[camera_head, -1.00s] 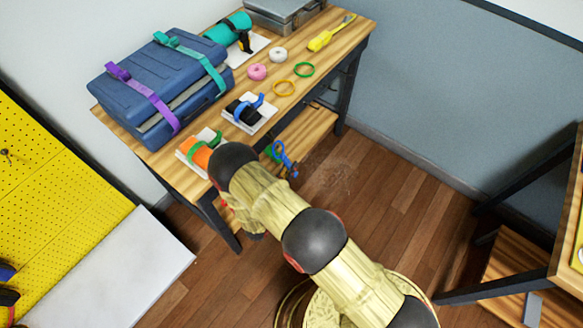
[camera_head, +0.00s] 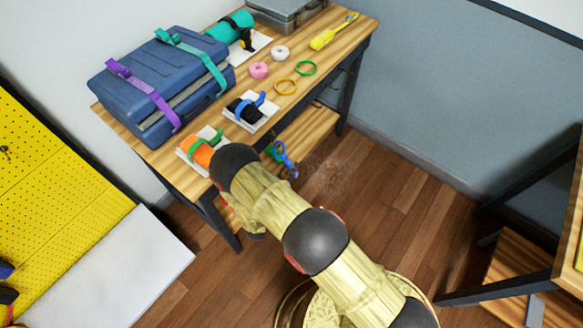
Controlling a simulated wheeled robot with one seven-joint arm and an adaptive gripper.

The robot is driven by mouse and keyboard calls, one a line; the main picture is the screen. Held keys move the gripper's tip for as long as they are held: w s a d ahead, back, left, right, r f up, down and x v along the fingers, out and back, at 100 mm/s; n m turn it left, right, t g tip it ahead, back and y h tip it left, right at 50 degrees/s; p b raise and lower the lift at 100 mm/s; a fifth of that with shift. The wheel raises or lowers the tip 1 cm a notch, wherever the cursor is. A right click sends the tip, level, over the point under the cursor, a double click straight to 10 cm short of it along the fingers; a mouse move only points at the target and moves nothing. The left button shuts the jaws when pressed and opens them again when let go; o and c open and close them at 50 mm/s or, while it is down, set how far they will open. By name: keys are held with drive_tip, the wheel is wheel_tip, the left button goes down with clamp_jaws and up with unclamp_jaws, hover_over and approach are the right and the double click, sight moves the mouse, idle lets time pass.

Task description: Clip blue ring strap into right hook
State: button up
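A blue looped thing (camera_head: 285,159) shows below the front edge of the table, above the lower shelf; I cannot tell if it is the blue ring strap. Another blue strap (camera_head: 248,107) is around a black roll on a white card on the table. A small dark fitting (camera_head: 5,153) is on the yellow pegboard at the left. My arm reaches up from the lower right toward the table's front edge. My gripper is hidden behind my arm.
The wooden table (camera_head: 148,152) holds a blue case (camera_head: 150,95) with purple and teal straps, an orange roll (camera_head: 201,152), rings (camera_head: 306,68) and a yellow tool (camera_head: 334,32). Another table (camera_head: 565,225) stands at the right. Wooden floor (camera_head: 395,215) lies open between them.

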drive_tip(key=o, duration=0.6)
drive_tip(key=shift+c, duration=0.2)
drive_tip(key=v, duration=1.2)
drive_tip(key=shift+f, duration=0.2)
